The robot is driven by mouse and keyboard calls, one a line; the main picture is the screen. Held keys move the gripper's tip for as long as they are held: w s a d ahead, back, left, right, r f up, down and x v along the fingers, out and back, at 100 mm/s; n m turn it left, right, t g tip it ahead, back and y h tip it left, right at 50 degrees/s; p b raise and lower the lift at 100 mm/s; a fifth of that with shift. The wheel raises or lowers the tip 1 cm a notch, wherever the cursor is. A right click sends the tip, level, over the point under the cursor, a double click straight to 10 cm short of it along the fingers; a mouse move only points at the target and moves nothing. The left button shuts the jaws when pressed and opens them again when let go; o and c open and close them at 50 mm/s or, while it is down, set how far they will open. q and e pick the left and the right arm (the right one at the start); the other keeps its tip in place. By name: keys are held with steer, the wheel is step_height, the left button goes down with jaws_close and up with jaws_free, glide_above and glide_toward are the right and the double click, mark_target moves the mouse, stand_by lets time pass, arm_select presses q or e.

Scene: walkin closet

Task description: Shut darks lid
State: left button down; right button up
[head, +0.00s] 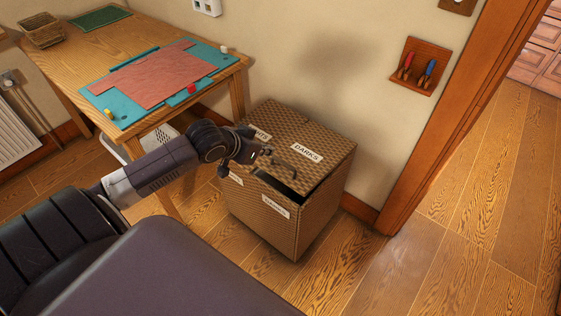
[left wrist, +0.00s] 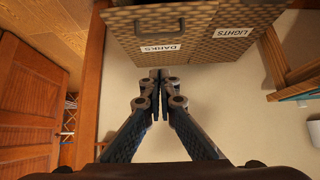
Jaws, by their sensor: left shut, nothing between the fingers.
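The woven brown hamper (head: 262,219) stands against the wall and has labelled lids on top. The darks lid (head: 325,166), with a white DARKS label, is slightly raised; a dark gap shows along its front edge. A dark handle lies near that edge. The lights lid (head: 263,117) is beside it on the left, partly hidden by my arm. My left gripper (head: 266,153) is shut and empty, at or just above the handle side of the darks lid; I cannot tell whether it touches. In the left wrist view the closed fingers (left wrist: 160,76) point toward the hamper (left wrist: 205,50). My right gripper is out of view.
A wooden table (head: 225,84) with a teal mat (head: 101,93) and red cloth (head: 150,78) stands left of the hamper. A wooden door frame (head: 450,110) is on the right. A tool rack (head: 414,55) hangs on the wall. Floor is clear right of the hamper.

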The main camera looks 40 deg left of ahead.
arm_select(q)
glide_above(281, 172)
step_height(281, 172, down, 7)
step_height(281, 172, down, 3)
steer(key=shift+d+f, duration=0.1)
steer(key=shift+d, duration=0.05)
steer(key=shift+f, duration=0.5)
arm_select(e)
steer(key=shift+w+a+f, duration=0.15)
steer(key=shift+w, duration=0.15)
